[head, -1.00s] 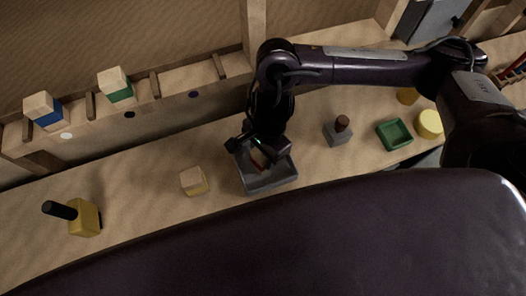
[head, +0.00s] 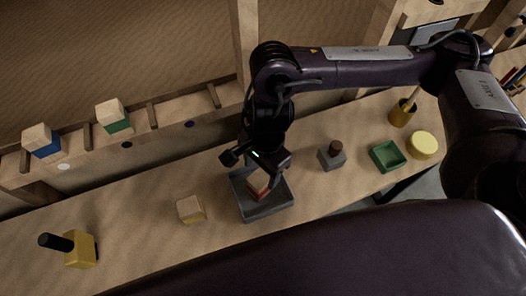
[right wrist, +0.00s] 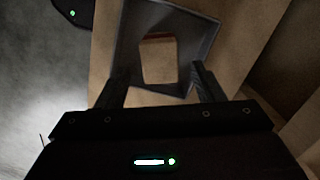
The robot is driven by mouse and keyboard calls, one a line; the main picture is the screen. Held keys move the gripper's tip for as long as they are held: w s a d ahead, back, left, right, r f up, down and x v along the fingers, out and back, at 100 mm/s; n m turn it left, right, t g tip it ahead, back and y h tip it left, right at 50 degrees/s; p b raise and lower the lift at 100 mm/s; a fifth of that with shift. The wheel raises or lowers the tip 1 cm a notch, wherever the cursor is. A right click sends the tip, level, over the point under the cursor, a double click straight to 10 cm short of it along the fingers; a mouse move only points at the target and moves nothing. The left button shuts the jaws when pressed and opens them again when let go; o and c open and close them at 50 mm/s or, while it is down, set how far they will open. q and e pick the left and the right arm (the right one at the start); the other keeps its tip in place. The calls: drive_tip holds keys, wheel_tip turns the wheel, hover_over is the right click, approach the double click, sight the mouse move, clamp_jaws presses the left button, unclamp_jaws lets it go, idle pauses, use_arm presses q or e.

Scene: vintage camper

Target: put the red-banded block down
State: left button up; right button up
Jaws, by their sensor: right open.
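The red-banded block (head: 259,187) sits inside the grey tray (head: 264,213) on the bench. In the right wrist view the block (right wrist: 158,62) stands in the tray (right wrist: 205,38), ahead of the fingertips and apart from them, with a dark red band at its far edge. My right gripper (head: 258,168) is above the tray, partly covering it in the head view. In the right wrist view its two fingers (right wrist: 158,88) are spread wide with nothing between them.
A pale block with a yellow band (head: 190,209) lies left of the tray. A grey block with a brown knob (head: 332,157), a green tray (head: 390,156) and a yellow disc (head: 422,145) stand to the right. Blue-banded (head: 42,143) and green-banded (head: 113,118) blocks sit on the back rack.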

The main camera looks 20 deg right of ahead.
wheel_tip(320, 180, up, 6)
drive_tip(key=shift+w+d+r, duration=0.15)
drive_tip(key=shift+d, duration=0.2)
idle(0.5)
